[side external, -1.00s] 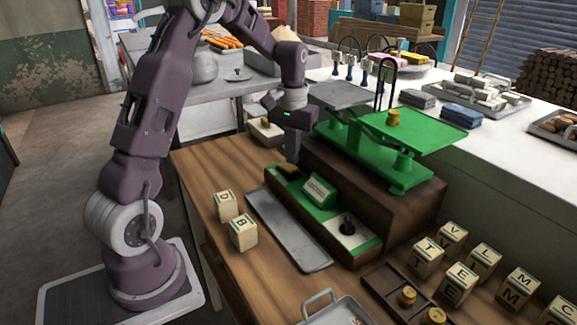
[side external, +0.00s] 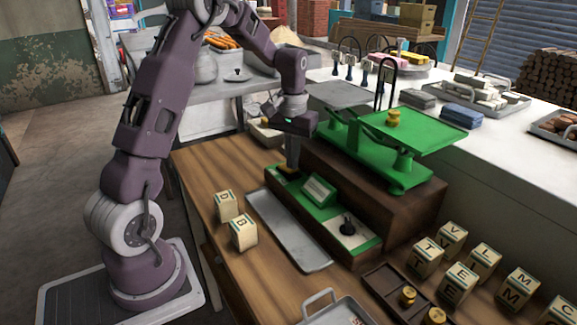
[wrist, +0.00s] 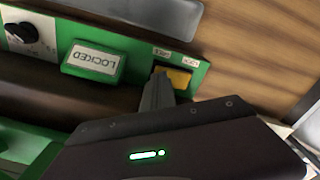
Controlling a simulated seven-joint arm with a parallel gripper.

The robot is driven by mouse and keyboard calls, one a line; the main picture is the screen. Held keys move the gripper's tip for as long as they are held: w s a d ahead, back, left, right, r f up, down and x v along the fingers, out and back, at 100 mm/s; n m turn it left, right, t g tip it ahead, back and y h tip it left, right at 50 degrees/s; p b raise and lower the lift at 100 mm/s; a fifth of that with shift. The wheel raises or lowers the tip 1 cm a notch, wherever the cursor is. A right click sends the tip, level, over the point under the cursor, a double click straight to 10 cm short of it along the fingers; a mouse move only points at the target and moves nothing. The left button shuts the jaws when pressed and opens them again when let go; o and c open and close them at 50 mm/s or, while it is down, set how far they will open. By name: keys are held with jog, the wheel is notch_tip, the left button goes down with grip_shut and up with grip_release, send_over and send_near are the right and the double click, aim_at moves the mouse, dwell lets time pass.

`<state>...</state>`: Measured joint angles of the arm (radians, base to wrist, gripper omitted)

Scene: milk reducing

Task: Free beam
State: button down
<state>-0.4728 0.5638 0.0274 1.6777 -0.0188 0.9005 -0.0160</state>
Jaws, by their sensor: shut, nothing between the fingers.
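The green balance scale (side external: 395,150) stands on a brown plinth, its beam carrying a grey pan (side external: 340,94) on the left and a green plate on the right with a brass weight (side external: 393,118). A green control panel (side external: 274,184) runs along the plinth's front. Its sign (wrist: 93,61) reads LOCKED, upside down in the wrist view. A yellow slider or button (wrist: 178,79) sits in the panel's end slot beside small labels. My gripper (side external: 292,167) is shut and empty, pointing down at this yellow part. Its fingertips overlap the part in view; I cannot tell whether they touch.
A black knob (side external: 347,225) is at the panel's other end. A grey tray (side external: 288,228) lies in front, with letter blocks D and B (side external: 243,232) beside it. More letter blocks (side external: 457,284) and a wooden weight box (side external: 381,283) are at the right.

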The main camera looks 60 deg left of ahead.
jog(key=shift+f, duration=0.4)
jog(key=shift+r, duration=3.55)
jog(key=shift+d+r, duration=0.1)
jog(key=shift+d, duration=0.05)
jog(key=s+d+r+m+t, duration=0.3)
jog(key=s+d+r, duration=0.6)
jog(key=s+d, duration=0.4)
jog(key=s+d+f+m+t, duration=0.2)
jog(key=s+d, duration=0.4)
jog(key=s, duration=0.4)
jog(key=shift+s+d+m+t, duration=0.3)
jog(key=shift+s+d+m, duration=0.1)
jog(key=shift+m, duration=0.1)
